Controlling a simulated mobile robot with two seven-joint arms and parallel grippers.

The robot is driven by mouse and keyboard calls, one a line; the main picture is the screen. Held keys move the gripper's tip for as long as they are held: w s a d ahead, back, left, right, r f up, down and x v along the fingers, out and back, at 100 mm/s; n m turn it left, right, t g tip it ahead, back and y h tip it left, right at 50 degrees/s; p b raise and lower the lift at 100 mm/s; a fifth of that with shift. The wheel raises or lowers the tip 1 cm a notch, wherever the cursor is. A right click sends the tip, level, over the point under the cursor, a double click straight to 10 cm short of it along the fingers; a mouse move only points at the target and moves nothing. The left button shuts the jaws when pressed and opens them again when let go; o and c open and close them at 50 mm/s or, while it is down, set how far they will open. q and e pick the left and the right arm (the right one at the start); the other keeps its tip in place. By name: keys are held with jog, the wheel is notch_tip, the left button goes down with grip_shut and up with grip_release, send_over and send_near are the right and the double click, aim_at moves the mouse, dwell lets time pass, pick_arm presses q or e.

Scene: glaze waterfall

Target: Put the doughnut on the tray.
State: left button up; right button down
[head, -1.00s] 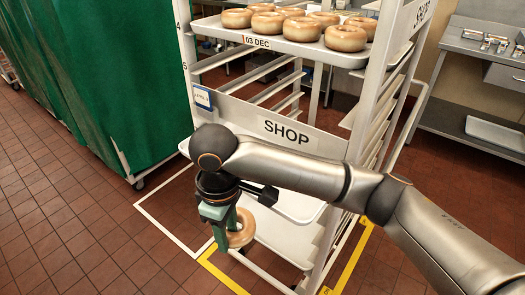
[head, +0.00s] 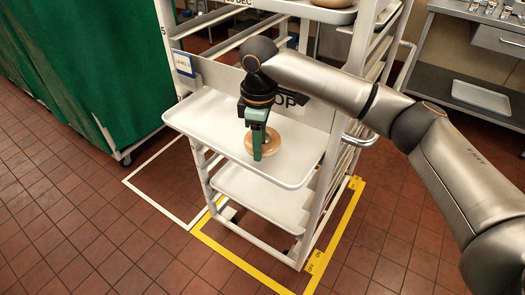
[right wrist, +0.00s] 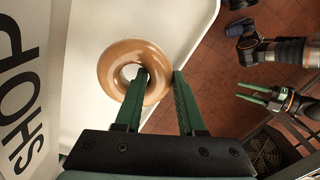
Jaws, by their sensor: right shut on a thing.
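My right gripper (head: 258,147) points down over the white tray (head: 195,112) on the rack's middle level. It is shut on a glazed, light brown doughnut (head: 278,146). In the right wrist view, one green finger of the right gripper (right wrist: 158,85) is in the hole of the doughnut (right wrist: 113,57) and the other is outside the ring. The tray looks otherwise empty. My left gripper (right wrist: 249,94) shows in the right wrist view, open and empty.
The white rack (head: 170,70) has a "SHOP" plate behind the tray and a higher shelf tray (head: 325,14). Another white shelf (head: 255,195) is below. A green cover (head: 80,70) stands left, a metal bench (head: 460,60) right. Tiled floor in front is clear.

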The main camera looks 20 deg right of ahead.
jog(key=shift+w+d, duration=0.25)
jog(key=shift+d, duration=0.1)
notch_tip(320, 180, down, 4)
jog(key=shift+w+d+r, duration=0.15)
jog(key=shift+r, duration=0.05)
jog(key=c, duration=0.8)
grip_release()
